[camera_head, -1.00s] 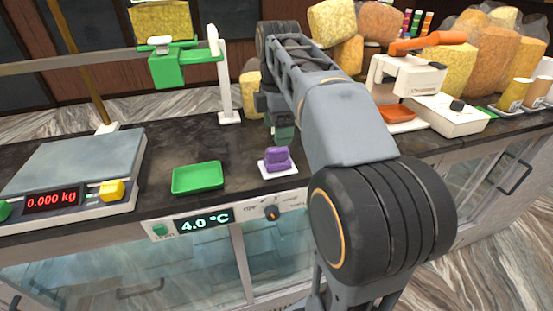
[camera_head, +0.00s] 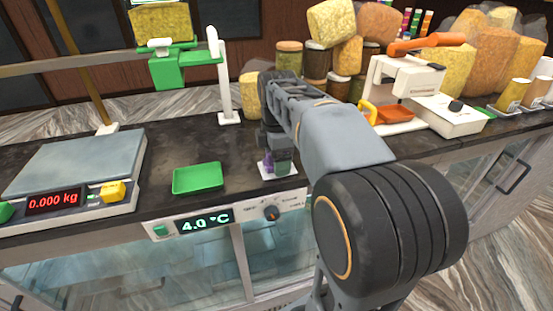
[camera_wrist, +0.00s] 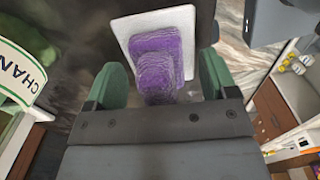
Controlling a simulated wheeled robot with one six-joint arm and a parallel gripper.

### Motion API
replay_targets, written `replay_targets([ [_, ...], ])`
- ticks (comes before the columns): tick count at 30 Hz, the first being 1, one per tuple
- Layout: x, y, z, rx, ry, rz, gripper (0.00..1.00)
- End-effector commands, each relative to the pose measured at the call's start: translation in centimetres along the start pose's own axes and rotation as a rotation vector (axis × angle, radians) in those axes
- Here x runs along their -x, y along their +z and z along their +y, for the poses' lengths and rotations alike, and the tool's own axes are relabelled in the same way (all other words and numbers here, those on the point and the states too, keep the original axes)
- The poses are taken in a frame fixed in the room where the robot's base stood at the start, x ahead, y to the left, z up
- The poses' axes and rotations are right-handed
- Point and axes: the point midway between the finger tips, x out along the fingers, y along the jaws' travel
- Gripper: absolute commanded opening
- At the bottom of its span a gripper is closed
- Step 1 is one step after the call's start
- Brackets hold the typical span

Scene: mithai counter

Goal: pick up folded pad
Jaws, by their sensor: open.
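The folded pad (camera_wrist: 160,60) is purple and textured, and lies on a small white square mat (camera_wrist: 127,26). In the wrist view it sits between and just beyond the two green fingertips of my gripper (camera_wrist: 163,85), which are open with a gap on either side of the pad. In the head view my gripper (camera_head: 279,164) is low over the white mat and covers most of the pad (camera_head: 266,162); a purple edge shows at its left. Whether the fingers touch the pad cannot be told.
A green tray (camera_head: 198,178) lies left of the mat, and a scale (camera_head: 75,165) stands farther left. A white post (camera_head: 226,80) rises behind. A white device with an orange handle (camera_head: 405,80) and stacked jars (camera_head: 316,65) stand behind and to the right.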

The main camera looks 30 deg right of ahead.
Motion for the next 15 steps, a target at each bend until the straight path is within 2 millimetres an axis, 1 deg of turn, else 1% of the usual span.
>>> replay_targets([
  [3,0.0,0.0,0.0,0.0,0.0,0.0,0.79],
  [15,0.02,0.0,0.0,0.0,-0.001,0.0,0.4],
])
